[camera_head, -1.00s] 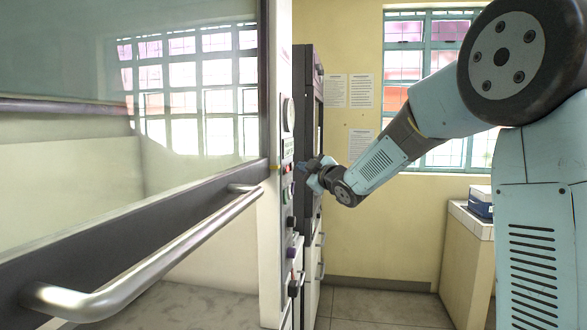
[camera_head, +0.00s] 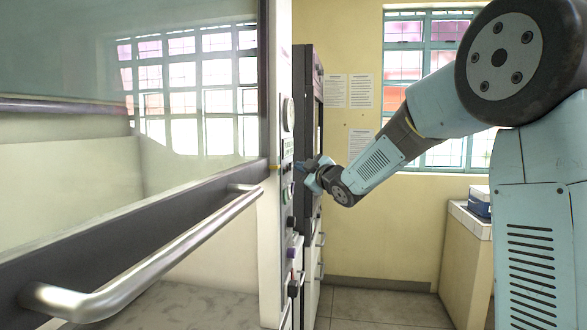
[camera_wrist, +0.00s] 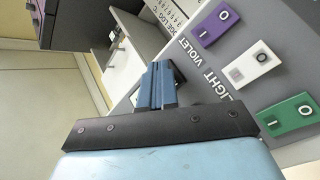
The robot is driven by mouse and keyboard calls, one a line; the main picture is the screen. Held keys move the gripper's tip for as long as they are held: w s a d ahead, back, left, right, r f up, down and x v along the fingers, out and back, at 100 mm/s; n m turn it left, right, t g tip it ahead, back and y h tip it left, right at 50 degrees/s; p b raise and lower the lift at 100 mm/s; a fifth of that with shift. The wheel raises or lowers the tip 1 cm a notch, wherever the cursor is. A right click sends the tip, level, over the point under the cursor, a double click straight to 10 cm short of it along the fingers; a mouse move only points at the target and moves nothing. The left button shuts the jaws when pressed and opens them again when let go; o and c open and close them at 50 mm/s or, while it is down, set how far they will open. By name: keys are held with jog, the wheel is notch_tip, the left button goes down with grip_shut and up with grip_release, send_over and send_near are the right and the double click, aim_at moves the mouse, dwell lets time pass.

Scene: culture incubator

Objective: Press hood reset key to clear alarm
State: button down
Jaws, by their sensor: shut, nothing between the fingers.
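The hood's control panel (camera_head: 287,215) is a narrow upright strip beside the glass sash, with a gauge at the top and a column of keys and knobs. In the wrist view the grey panel shows a purple rocker (camera_wrist: 216,23), a white key (camera_wrist: 251,66) and a green rocker (camera_wrist: 289,115). The words LIGHT and VIOLET run beside them. Which key is the reset is not readable. My gripper (camera_head: 299,165) is shut and empty, its fingers pointing at the panel's upper half. Its blue fingers (camera_wrist: 158,72) lie left of these keys in the wrist view; contact cannot be told.
The hood's glass sash (camera_head: 185,100) with a long metal handle (camera_head: 165,255) fills the left. A dark-framed cabinet (camera_head: 305,120) stands just behind the panel. A counter (camera_head: 465,245) with a blue box (camera_head: 480,205) is at the right. The floor between is clear.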

dwell(0.5)
jog(key=shift+s+d, duration=0.15)
jog(key=shift+d, duration=0.5)
jog(key=shift+s+d, duration=0.25)
jog(key=shift+d, duration=1)
jog(key=shift+s+d, duration=0.2)
jog(key=shift+d, duration=1.05)
